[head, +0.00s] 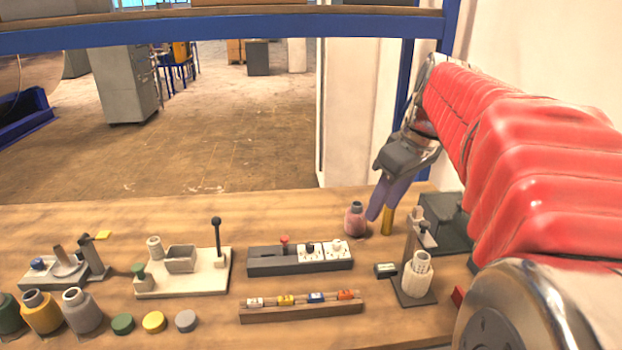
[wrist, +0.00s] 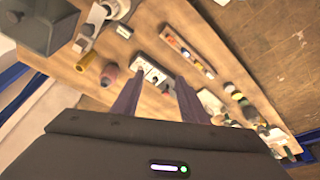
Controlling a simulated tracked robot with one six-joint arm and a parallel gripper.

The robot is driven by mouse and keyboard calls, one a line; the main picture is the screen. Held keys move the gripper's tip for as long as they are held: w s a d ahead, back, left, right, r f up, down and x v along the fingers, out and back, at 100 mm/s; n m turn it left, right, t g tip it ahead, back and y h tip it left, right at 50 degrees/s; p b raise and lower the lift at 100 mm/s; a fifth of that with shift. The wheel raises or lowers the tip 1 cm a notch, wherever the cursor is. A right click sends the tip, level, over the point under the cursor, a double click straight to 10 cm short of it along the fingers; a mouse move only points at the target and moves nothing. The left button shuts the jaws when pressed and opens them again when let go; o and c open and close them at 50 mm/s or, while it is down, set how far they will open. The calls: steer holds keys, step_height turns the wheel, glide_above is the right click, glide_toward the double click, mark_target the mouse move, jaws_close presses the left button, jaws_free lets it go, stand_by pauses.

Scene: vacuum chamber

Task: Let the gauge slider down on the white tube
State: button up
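The white tube (head: 420,276) is ribbed and stands upright on the dark base plate of a gauge stand at the right of the head view. The tube also shows at the top of the wrist view (wrist: 117,8); I cannot clearly make out the slider there. My gripper (head: 380,212) hangs behind and left of the stand, above the table. The wrist view shows its two purple fingers (wrist: 158,80) apart with nothing between them.
A yellow cylinder (head: 387,222) and a pink bottle (head: 355,219) stand close to my fingers. A dark box (head: 446,221) is behind the stand, and a small readout (head: 385,270) lies left of it. A switch panel (head: 300,258) and a fuse rail (head: 300,306) lie further left.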

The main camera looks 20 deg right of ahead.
steer(key=d+r+n, duration=0.1)
steer(key=d, duration=0.9)
steer(key=n+y, duration=0.1)
glide_toward(425, 222)
steer(key=s+v, duration=0.1)
steer(key=v, duration=0.5)
steer(key=shift+w+d+f, duration=0.1)
steer(key=shift+w+f, duration=0.05)
steer(key=x, duration=1.4)
steer(key=shift+w, duration=0.2)
steer(key=shift+c, duration=0.4)
